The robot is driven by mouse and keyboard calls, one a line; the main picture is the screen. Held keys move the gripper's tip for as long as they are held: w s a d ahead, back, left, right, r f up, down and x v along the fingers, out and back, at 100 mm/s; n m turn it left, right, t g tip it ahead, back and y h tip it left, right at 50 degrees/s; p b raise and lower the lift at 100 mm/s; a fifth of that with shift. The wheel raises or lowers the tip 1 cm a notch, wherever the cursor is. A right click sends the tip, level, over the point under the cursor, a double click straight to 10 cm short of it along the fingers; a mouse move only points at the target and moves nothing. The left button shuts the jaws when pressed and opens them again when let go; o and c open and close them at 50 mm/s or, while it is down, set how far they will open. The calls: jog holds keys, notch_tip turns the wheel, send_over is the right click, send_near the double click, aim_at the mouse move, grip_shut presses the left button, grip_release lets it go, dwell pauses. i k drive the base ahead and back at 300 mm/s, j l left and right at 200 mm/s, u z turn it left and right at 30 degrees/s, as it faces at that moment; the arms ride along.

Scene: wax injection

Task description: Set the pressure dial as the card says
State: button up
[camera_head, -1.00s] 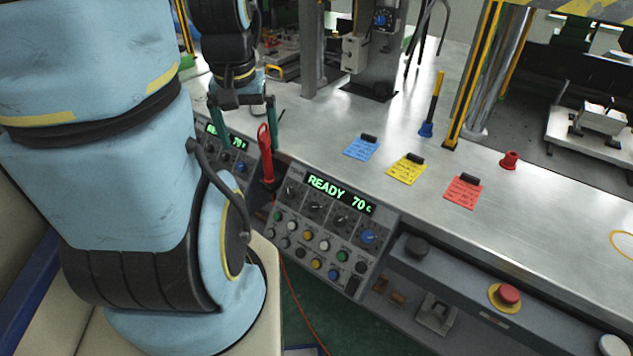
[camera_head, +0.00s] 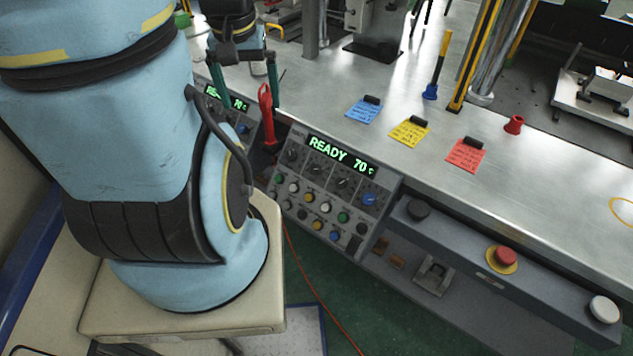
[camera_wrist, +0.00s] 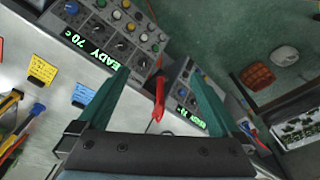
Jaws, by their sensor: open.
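The main control panel (camera_head: 325,185) has a green display (camera_head: 340,154) reading "READY 70 c". Below it is a row of black dials (camera_head: 316,168) and one blue dial (camera_head: 369,199); their labels are too small to read. Blue (camera_head: 362,111), yellow (camera_head: 409,132) and red (camera_head: 466,155) cards lie on the bench under black clips, their writing illegible. My gripper (camera_head: 249,103) is open above the bench's near edge, left of the main panel. In the wrist view, the main panel (camera_wrist: 120,40) is upper left of my gripper (camera_wrist: 157,80), apart from the fingers.
A red handle (camera_head: 265,105) stands between the main panel and a second panel (camera_head: 228,115), near my gripper's fingers. A red emergency button (camera_head: 504,256) is on the bench front. A blue-footed stick (camera_head: 430,90) and red cap (camera_head: 514,124) stand behind the cards.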

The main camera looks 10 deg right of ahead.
aim_at(291, 156)
jog(key=j+u, duration=0.15)
jog(key=j, duration=0.35)
jog(key=j+u, duration=0.15)
jog(key=j, duration=0.4)
jog(key=i+j+u, duration=0.15)
jog(key=j, duration=0.3)
